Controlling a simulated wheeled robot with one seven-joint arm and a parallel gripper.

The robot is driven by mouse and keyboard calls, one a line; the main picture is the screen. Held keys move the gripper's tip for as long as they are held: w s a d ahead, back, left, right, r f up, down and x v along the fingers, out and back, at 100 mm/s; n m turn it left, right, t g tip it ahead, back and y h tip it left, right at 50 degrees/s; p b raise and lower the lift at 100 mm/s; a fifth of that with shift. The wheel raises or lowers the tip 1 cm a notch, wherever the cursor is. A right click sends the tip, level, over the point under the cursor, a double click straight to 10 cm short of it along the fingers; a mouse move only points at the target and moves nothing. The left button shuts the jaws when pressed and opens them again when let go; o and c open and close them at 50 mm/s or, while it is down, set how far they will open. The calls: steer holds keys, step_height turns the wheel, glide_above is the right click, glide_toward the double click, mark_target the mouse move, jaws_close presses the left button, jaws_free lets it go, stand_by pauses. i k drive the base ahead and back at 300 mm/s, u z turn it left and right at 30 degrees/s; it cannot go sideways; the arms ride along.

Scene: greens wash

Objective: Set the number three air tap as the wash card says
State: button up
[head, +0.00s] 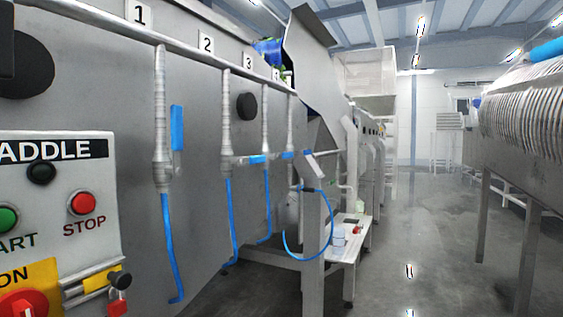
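The number three plate (248,62) is on the grey machine wall, right of plates 1 and 2. The third air pipe (265,115) drops down the wall, with a blue hose below it. Its tap lever (287,155) appears to lie sideways, across the pipe, with a blue grip; it is small and partly overlapped by neighbouring parts. The number one tap lever (177,128) stands upright along its pipe. The number two tap lever (257,159) appears sideways. I cannot make out a readable wash card. My gripper is not in view.
A control panel (60,190) with start and stop buttons and a padlock is close at left. A post (313,245) and a small white table (348,240) stand beyond the taps. A ribbed drum machine (525,110) is at right. The floor (425,250) between is clear.

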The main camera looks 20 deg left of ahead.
mark_target(287, 154)
steer(key=k, duration=0.95)
steer(key=u, duration=0.5)
steer(key=i, duration=2.2)
steer(key=z, duration=0.4)
